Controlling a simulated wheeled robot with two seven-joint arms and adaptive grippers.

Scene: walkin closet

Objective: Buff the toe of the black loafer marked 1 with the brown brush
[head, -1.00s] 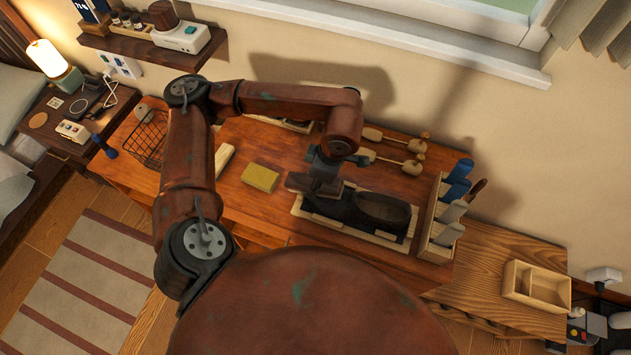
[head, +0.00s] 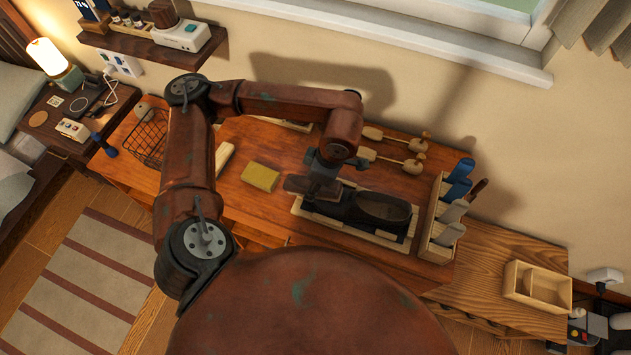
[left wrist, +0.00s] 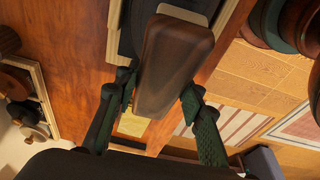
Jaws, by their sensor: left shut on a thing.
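The black loafer (head: 384,208) lies on a pale wooden-framed tray (head: 408,238) on the workbench, its opening to the right and its toe end to the left. I cannot read its mark. My left gripper (head: 320,176) is shut on the brown brush (head: 306,187) and holds it over the toe end. The brush hides part of the toe, and I cannot tell whether they touch. In the left wrist view the brush (left wrist: 175,65) sits between the dark green fingers (left wrist: 157,92) with dark material behind it. My right gripper is not in view.
A yellow block (head: 260,177) lies left of the tray. A wooden rack (head: 437,222) of blue and grey items stands close on its right. Wooden shoe trees (head: 400,162) lie behind. A wire basket (head: 147,138) is at the bench's left end.

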